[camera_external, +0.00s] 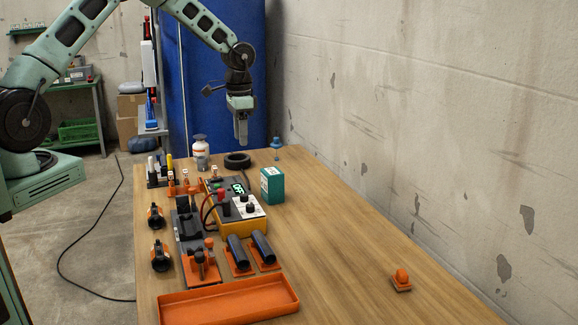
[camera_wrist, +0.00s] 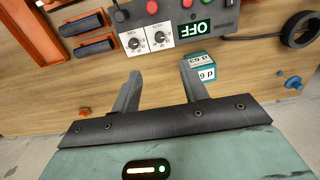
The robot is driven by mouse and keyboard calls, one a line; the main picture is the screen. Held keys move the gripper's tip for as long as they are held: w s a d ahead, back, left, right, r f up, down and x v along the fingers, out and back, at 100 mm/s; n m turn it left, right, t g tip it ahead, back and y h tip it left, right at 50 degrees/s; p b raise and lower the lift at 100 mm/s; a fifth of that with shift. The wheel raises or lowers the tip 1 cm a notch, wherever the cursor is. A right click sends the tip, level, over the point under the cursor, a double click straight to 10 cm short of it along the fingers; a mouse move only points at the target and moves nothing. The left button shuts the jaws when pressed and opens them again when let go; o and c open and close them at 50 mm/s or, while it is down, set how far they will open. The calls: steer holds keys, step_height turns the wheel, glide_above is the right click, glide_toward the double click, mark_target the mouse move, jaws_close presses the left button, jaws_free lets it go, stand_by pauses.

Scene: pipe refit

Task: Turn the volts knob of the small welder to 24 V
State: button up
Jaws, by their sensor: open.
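The small welder (camera_external: 238,218) sits mid-table, with an orange-yellow lower body and a grey panel. Its lit display (camera_wrist: 195,28) reads OFF, upside down in the wrist view. Two black knobs sit side by side on white dial plates, a left knob (camera_wrist: 134,43) and a right knob (camera_wrist: 159,37). Their labels and settings are too small to read, so I cannot tell which is volts. My gripper (camera_external: 241,141) is open and empty, in the air above and beyond the welder. In the wrist view its fingers (camera_wrist: 160,72) point toward the knobs without touching.
A teal box (camera_external: 272,186) stands close beside the welder. A black ring (camera_external: 237,160) and a white bottle (camera_external: 200,153) are at the far end. Black cylinders (camera_external: 262,247) and an orange tray (camera_external: 229,299) lie nearer. The table's right side is mostly clear, except an orange button (camera_external: 401,277).

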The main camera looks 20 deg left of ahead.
mark_target(244, 194)
step_height(244, 194, down, 17)
steer(key=p, duration=0.4)
steer(key=shift+d+f, duration=0.1)
steer(key=shift+f, duration=0.1)
jaws_close()
